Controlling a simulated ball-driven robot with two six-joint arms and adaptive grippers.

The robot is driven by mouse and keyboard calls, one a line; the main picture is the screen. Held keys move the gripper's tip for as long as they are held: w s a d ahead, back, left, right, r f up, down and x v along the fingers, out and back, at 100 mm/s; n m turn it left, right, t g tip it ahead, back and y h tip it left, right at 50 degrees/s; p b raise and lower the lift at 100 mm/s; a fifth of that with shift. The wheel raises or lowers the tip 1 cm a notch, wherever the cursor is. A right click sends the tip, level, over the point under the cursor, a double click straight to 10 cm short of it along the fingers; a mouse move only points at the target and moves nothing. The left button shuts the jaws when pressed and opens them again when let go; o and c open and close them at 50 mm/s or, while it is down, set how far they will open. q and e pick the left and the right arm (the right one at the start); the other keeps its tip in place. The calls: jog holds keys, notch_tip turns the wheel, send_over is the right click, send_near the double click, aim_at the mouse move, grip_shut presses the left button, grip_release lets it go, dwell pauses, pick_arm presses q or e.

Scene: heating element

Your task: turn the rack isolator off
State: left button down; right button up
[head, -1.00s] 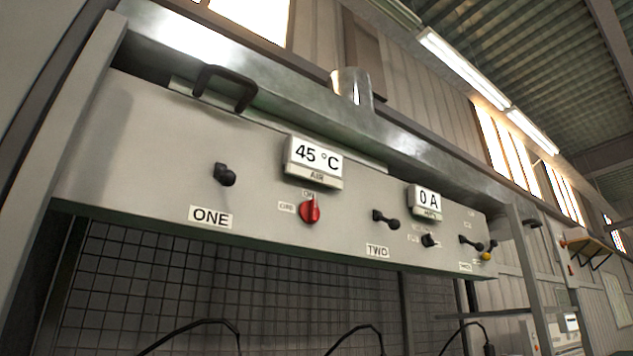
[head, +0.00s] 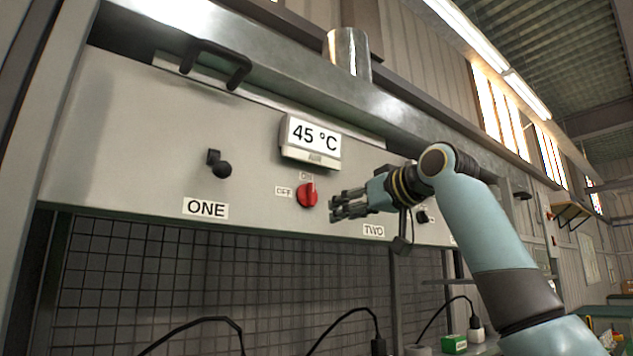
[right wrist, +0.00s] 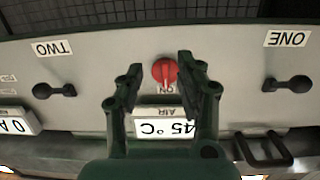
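A red rotary knob (head: 307,195) sits on the grey panel below the 45 °C display. An ON label (head: 306,176) is above it and an OFF label (head: 283,191) to its left. Its grip stands upright, toward ON. No label in view names it as the rack isolator. My right gripper (head: 336,206) is open and empty, just right of the knob in the head view. In the right wrist view, which is upside down, the knob (right wrist: 165,71) appears between the spread fingertips (right wrist: 158,78). Contact cannot be made out. My left gripper is out of view.
A black switch marked ONE (head: 219,164) is left on the panel; another, by label TWO (right wrist: 53,91), shows in the wrist view. The AIR display (head: 311,142) juts out above the knob. A black handle (head: 216,62) is above. Mesh (head: 170,270) lies below.

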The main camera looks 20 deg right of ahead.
jog(key=t+y, duration=0.1)
send_near(313, 185)
jog(key=shift+n, duration=0.3)
jog(key=p+x, duration=0.4)
jog(key=x, duration=0.3)
jog(key=shift+w+a+r, duration=0.1)
jog(key=shift+w+r, duration=0.1)
jog(key=shift+w+a+f+p, duration=0.2)
jog(key=shift+w+p, duration=0.2)
jog(key=shift+w, duration=0.25)
grip_shut()
